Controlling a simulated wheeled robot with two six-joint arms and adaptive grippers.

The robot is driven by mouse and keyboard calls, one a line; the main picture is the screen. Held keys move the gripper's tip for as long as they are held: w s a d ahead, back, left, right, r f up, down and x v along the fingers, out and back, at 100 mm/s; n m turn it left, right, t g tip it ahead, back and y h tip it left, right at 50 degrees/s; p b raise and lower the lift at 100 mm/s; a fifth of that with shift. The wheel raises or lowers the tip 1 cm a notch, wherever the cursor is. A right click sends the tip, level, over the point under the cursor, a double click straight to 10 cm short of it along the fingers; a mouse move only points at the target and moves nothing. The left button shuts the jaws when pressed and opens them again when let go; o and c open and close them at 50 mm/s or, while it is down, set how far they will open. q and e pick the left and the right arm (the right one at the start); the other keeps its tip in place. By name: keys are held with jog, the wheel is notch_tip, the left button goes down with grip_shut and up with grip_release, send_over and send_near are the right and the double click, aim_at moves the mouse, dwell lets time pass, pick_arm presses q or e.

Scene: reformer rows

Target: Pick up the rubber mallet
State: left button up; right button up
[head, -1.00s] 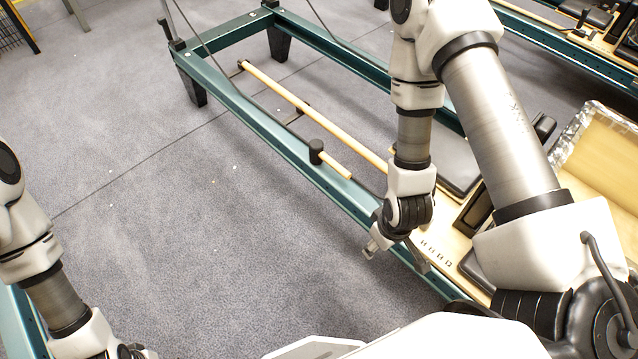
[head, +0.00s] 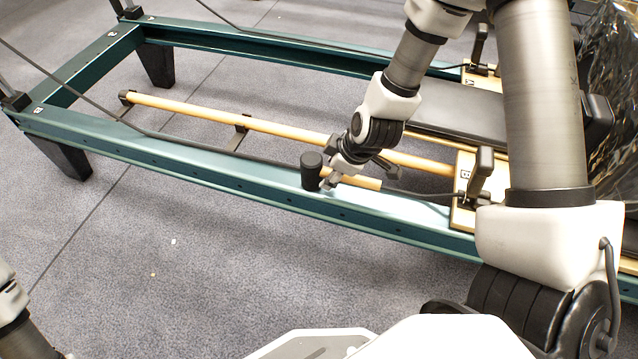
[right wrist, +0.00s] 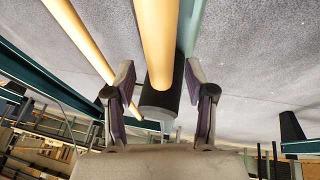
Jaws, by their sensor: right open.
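The rubber mallet has a black cylindrical head (head: 311,171) and a light wooden handle (head: 364,182). It rests on the near teal rail of the reformer frame (head: 230,172), handle pointing right. My right gripper (head: 331,181) is at the mallet, just right of its head, and hides part of the handle. In the right wrist view the open fingers (right wrist: 163,98) stand either side of the mallet (right wrist: 158,45), whose black head shows between them. I cannot tell whether they touch it. My left gripper is out of view; only part of my left arm shows at lower left.
A long wooden bar (head: 235,122) runs inside the frame behind the mallet. A dark cord (head: 190,143) crosses the frame. A black padded carriage (head: 460,112) and an upright black block (head: 481,173) are at right. Grey floor (head: 200,270) in front is clear.

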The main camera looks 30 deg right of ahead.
jog(key=shift+x, duration=0.9)
jog(key=shift+r, duration=0.15)
jog(key=shift+s, duration=0.1)
grip_shut()
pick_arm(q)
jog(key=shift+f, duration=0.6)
pick_arm(e)
notch_tip(320, 180, up, 10)
jog(key=p, duration=0.7)
jog(key=shift+r+p, duration=0.1)
jog(key=shift+p, duration=0.25)
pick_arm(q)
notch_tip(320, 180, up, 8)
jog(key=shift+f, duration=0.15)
